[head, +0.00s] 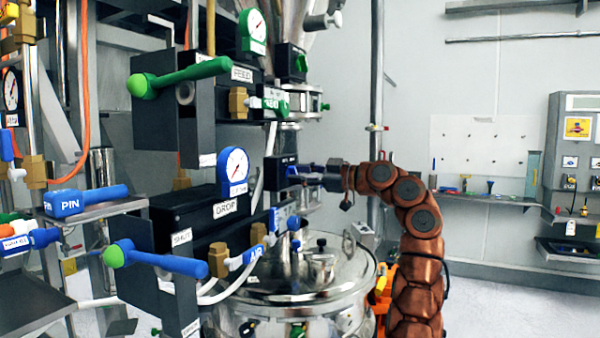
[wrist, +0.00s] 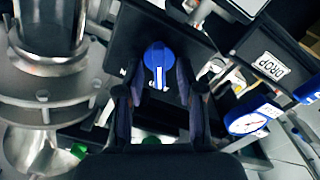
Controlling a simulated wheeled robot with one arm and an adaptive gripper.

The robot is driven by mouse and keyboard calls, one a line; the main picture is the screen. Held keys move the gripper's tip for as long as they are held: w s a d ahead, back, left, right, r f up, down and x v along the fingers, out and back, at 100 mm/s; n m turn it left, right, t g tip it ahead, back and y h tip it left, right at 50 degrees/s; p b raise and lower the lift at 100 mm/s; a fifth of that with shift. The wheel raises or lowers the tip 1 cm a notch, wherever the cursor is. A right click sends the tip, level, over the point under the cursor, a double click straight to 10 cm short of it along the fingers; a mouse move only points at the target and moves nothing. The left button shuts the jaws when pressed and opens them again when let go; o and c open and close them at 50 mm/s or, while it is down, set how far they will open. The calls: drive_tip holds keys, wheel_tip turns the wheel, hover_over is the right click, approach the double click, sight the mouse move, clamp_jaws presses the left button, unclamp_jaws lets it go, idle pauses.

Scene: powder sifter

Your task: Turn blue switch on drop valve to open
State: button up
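The blue switch (wrist: 158,62) is a round knob with a white line, on the face of a black box. In the wrist view it lies between the tips of my gripper (wrist: 157,84). The fingers are apart, one on each side of the knob, with a narrow gap showing; I cannot tell whether either touches it. In the head view my gripper (head: 308,179) reaches left to the small black box (head: 279,173) right of the DROP gauge. The knob is mostly hidden there by the fingers. The DROP label (wrist: 273,66) shows at right in the wrist view.
The blue-rimmed DROP gauge (head: 233,171) and blue-handled lever (head: 160,260) stand to the left. A green-handled lever (head: 185,76) is above. A steel vessel (head: 300,285) with a clamped lid is below. Open floor lies at right, before a wall bench (head: 500,203).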

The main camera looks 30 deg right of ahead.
drive_tip(key=shift+w, duration=0.15)
clamp_jaws()
idle(0.4)
